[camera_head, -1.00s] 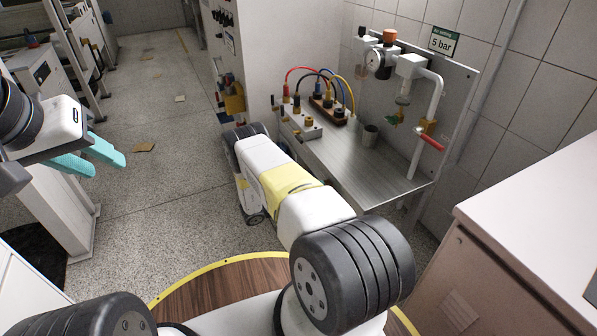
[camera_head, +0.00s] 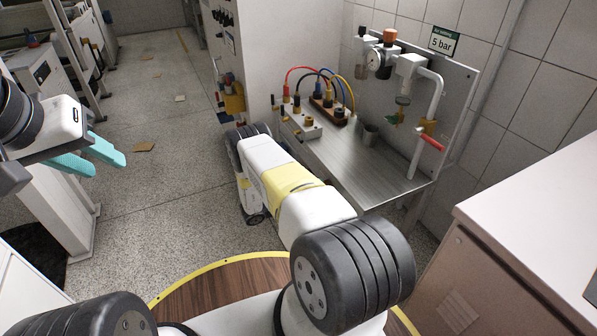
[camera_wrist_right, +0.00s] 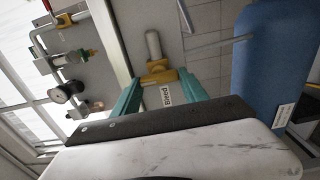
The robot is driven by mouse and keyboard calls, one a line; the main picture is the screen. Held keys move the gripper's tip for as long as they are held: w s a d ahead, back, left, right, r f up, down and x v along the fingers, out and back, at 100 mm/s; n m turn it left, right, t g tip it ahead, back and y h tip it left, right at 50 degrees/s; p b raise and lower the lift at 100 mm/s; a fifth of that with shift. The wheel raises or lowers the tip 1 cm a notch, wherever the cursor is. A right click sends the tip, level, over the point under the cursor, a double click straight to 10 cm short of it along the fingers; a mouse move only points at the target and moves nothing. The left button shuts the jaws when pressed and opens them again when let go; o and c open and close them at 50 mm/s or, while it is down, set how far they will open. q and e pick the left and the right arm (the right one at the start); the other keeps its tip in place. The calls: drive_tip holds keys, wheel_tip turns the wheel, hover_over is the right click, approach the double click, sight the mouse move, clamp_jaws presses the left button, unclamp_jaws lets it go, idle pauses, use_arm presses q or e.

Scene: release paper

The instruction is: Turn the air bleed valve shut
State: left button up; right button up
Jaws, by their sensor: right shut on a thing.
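In the right wrist view, a brass valve body (camera_wrist_right: 162,74) with a pale grey cylinder (camera_wrist_right: 152,44) stands just beyond my right gripper (camera_wrist_right: 160,92). A small white label (camera_wrist_right: 171,95) shows between the teal fingers; its writing is hard to read. The fingers are some way apart and shut on a part of this valve. The exact contact is partly hidden by the dark palm. In the head view the right gripper and this valve are hidden behind my right arm. My left gripper (camera_head: 98,158) is open and empty at the far left, away from the bench.
A blue tank (camera_wrist_right: 272,60) stands close right in the wrist view. A cabinet (camera_head: 530,210) stands right.

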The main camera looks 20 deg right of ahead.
drive_tip(key=o, duration=1.4)
drive_tip(key=a, duration=0.7)
drive_tip(key=shift+s+a, duration=0.3)
drive_tip(key=shift+a, duration=0.1)
